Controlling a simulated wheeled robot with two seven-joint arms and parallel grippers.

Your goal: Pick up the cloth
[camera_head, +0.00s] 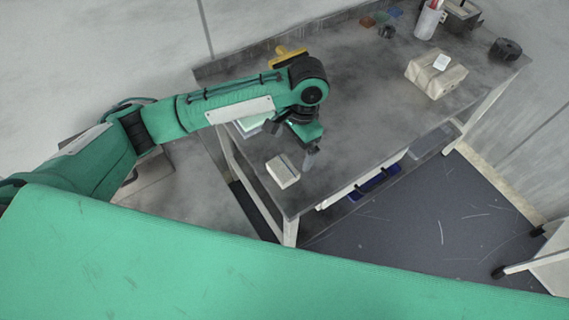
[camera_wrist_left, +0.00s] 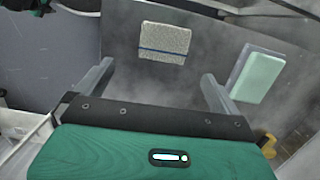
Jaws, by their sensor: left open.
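The cloth (camera_head: 283,171) looks like a folded, pale beige block with a darker stripe. It lies on the near left part of the grey table (camera_head: 350,130). In the left wrist view the cloth (camera_wrist_left: 165,40) is a speckled square with a blue stripe, beyond the fingertips and roughly between them. My left gripper (camera_head: 309,155) is above the table, just right of the cloth in the head view. In the left wrist view its two fingers (camera_wrist_left: 158,72) are spread with nothing between them. My right gripper is not in view.
A pale green block (camera_wrist_left: 258,75) lies beside the cloth, partly hidden by my arm in the head view. A yellow object (camera_head: 290,52) is at the far left edge.

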